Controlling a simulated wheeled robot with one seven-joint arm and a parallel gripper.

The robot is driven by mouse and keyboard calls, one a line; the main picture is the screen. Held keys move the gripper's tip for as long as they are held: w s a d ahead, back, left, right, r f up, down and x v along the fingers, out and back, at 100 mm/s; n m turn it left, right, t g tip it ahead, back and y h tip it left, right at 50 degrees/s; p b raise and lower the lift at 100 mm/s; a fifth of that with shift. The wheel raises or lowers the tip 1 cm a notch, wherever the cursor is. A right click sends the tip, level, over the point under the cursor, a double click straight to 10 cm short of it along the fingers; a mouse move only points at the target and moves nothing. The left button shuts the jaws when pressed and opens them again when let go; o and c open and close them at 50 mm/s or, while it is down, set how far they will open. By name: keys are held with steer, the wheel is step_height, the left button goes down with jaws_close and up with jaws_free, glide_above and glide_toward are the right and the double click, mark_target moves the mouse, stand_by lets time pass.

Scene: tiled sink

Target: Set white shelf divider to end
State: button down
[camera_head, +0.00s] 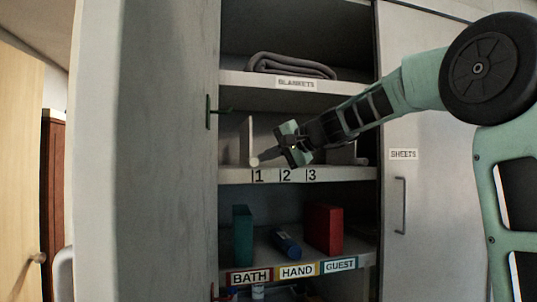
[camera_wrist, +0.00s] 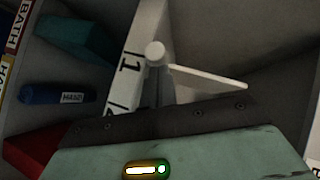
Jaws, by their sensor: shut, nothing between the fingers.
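The white shelf divider (camera_head: 252,138) stands upright on the middle shelf, at the left, just by the mark 1 on the shelf edge. Its round pale knob (camera_head: 254,162) is at its front. In the wrist view the knob (camera_wrist: 155,52) and a thin white panel edge (camera_wrist: 208,76) show just beyond my gripper. My gripper (camera_head: 263,156) is shut and empty, with its tips close beside the knob on its right. I cannot tell whether they touch. The marks 1, 2 and 3 run along the shelf edge (camera_head: 340,175).
A folded blanket (camera_head: 290,66) lies on the shelf above. Below stand a teal box (camera_head: 242,235), a blue roll (camera_head: 287,245) and a red box (camera_head: 323,229) behind BATH, HAND and GUEST labels. A pale item sits at the middle shelf's right, partly behind my arm.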

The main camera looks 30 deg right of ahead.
steer(key=w+a, duration=0.2)
steer(key=a, duration=0.6)
steer(key=shift+b, duration=0.4)
steer(key=shift+w+a, duration=0.1)
steer(key=shift+a, duration=0.1)
